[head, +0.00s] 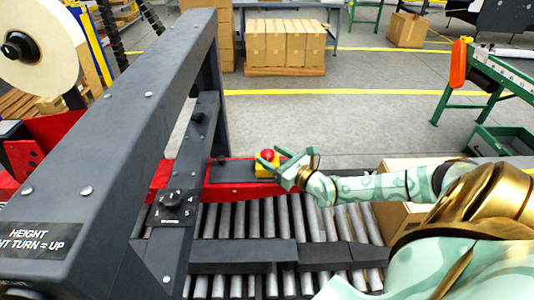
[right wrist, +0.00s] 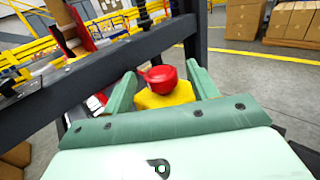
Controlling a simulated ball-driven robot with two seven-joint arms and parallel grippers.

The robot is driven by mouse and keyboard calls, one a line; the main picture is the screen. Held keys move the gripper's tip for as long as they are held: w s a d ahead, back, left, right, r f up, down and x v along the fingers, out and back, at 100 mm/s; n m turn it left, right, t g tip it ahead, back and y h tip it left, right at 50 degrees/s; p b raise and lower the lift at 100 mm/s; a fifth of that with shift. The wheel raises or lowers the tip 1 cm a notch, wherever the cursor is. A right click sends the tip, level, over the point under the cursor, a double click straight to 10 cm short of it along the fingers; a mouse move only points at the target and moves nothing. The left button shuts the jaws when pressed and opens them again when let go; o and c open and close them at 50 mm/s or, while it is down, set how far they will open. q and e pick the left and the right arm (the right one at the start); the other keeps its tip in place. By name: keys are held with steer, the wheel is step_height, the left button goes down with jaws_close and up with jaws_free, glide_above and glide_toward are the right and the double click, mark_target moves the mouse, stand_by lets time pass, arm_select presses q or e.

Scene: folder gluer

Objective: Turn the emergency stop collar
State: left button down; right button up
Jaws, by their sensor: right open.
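The emergency stop is a red round button collar (head: 268,154) on a yellow box (head: 264,168), mounted on the red and dark rail beside the rollers. In the right wrist view the red collar (right wrist: 161,78) sits above the yellow box (right wrist: 166,95), between and beyond the fingertips. My right gripper (head: 279,167) is open, with its fingers pointing left at the box. In the right wrist view its two green fingers (right wrist: 162,84) stand apart on either side of the collar; I cannot tell whether they touch it. My left gripper is not in view.
A dark machine frame (head: 120,110) with a large beam stands on the left. A roller conveyor (head: 320,222) runs below my right arm. A cardboard box (head: 405,216) is behind my forearm.

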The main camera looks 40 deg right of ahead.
steer(key=shift+w+a, duration=0.1)
steer(key=shift+w, duration=1.2)
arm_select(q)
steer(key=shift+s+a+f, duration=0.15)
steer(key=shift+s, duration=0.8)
arm_select(e)
steer(key=shift+s, duration=0.1)
